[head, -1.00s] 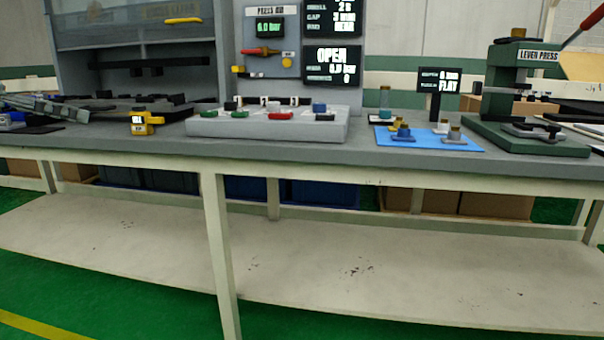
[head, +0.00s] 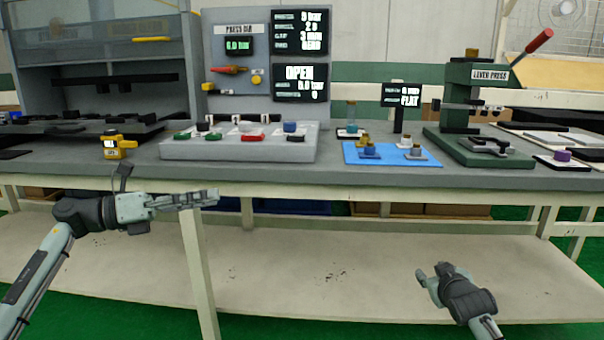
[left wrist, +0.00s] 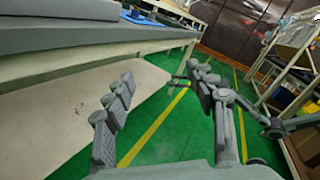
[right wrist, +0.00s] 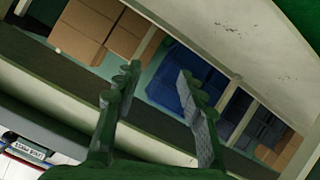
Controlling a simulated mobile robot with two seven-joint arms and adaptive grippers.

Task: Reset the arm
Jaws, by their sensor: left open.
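My left gripper (head: 213,197) is in front of the bench edge at the left in the head view. In the left wrist view its two fingers (left wrist: 165,85) stand apart with nothing between them. My right gripper (head: 432,275) is lower and further right, in front of the bench's lower shelf (head: 330,265). In the right wrist view its two fingers (right wrist: 157,85) stand apart and empty. Neither gripper touches anything that I can see.
The bench top (head: 350,180) carries a yellow device (head: 117,147), a grey tray with coloured parts (head: 235,150), a blue mat (head: 425,160) and a green lever press (head: 460,115). Boxes (right wrist: 85,30) stand under the bench. Green floor lies in front.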

